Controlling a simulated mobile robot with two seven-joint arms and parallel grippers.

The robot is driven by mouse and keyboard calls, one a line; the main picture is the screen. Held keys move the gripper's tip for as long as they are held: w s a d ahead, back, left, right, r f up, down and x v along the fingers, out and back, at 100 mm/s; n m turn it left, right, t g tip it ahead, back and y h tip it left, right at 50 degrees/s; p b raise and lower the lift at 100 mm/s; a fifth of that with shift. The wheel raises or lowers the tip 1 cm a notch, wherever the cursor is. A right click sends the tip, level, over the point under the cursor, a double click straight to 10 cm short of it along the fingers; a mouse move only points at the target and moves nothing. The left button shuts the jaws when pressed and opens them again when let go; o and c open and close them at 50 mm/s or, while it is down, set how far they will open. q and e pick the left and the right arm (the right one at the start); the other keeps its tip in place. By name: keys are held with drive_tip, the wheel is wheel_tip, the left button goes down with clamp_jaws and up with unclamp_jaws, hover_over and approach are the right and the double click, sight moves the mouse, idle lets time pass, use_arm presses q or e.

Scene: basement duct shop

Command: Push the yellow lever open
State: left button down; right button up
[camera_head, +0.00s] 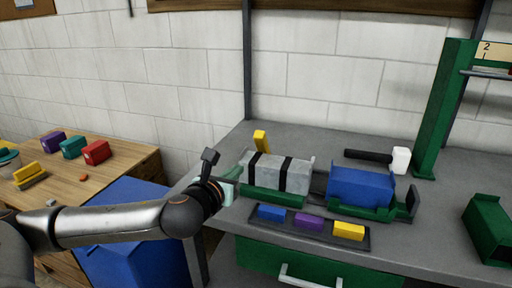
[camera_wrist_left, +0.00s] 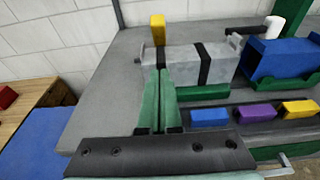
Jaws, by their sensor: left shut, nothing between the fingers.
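The yellow lever (camera_head: 261,141) stands up behind the left end of a grey block with black straps (camera_head: 270,174). It leans slightly left at its top in the head view. In the left wrist view the lever (camera_wrist_left: 158,31) rises beyond the fingertips, near the block's left end. My left gripper (camera_head: 236,173) is shut and empty at the block's left end, in front of and below the lever. Its green fingers are pressed together in the left wrist view (camera_wrist_left: 158,72). A gap shows between fingers and lever there. My right gripper is not in view.
A blue block (camera_head: 360,187) sits in a green holder right of the grey one. A dark tray (camera_head: 310,229) with blue, purple and yellow blocks lies in front. A white-headed mallet (camera_head: 401,160) lies behind. A green post (camera_head: 440,115) stands at right. Bare bench lies left of the lever.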

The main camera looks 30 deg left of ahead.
use_arm(q)
approach(259, 143)
drive_tip(key=f, duration=0.1)
drive_tip(key=w+f, duration=0.2)
drive_tip(key=shift+w+a+f, duration=0.1)
drive_tip(key=shift+a+f, duration=0.15)
drive_tip(key=shift+a, duration=0.05)
drive_tip(key=shift+w+a+r, duration=0.25)
drive_tip(key=shift+w+r, duration=0.45)
drive_tip(key=shift+w, duration=0.35)
drive_tip(key=shift+w+a+r, duration=0.2)
drive_tip(key=shift+w+r, duration=0.15)
drive_tip(key=shift+w, duration=0.3)
